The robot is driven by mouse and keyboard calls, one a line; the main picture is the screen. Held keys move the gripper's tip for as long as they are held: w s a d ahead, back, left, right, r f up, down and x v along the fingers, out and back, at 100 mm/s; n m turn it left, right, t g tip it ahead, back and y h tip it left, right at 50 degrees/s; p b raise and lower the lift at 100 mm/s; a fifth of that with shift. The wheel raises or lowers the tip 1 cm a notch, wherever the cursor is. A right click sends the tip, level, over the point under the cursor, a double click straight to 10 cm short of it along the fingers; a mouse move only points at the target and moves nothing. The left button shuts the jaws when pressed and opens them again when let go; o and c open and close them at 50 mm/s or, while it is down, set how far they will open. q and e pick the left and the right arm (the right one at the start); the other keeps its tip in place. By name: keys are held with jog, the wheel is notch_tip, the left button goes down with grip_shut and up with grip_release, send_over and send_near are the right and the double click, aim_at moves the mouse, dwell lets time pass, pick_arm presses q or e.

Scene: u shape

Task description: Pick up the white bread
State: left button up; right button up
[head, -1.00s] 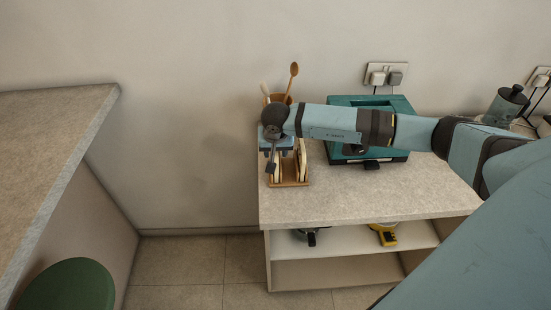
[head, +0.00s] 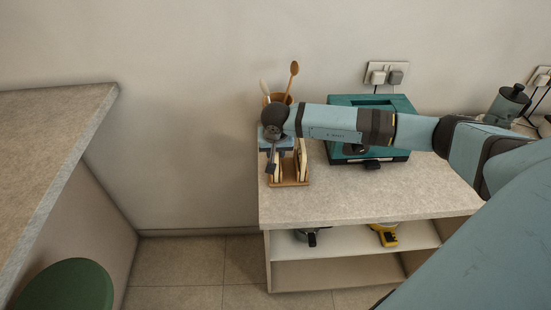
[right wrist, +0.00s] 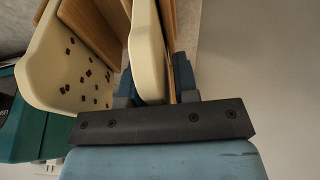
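The white bread (right wrist: 147,45) is a plain cream slice standing on edge in a wooden rack (head: 290,184) on the counter. In the right wrist view it lies between the two fingers of my right gripper (right wrist: 153,72). The left finger is close against the slice, and a gap with a thin strip of wood shows on the other side, so the fingers look open around it. In the head view my right gripper (head: 272,158) points down over the rack's left side and partly hides the slices. My left gripper is out of view.
A dark-spotted bread slice (right wrist: 70,70) stands beside the white one. A utensil pot with wooden spoons (head: 294,70) is behind the rack. A teal appliance (head: 345,101) stands to the right. The counter front (head: 340,200) is clear.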

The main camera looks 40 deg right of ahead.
jog(key=c, duration=0.4)
jog(key=shift+o, duration=0.2)
jog(key=shift+r, duration=0.1)
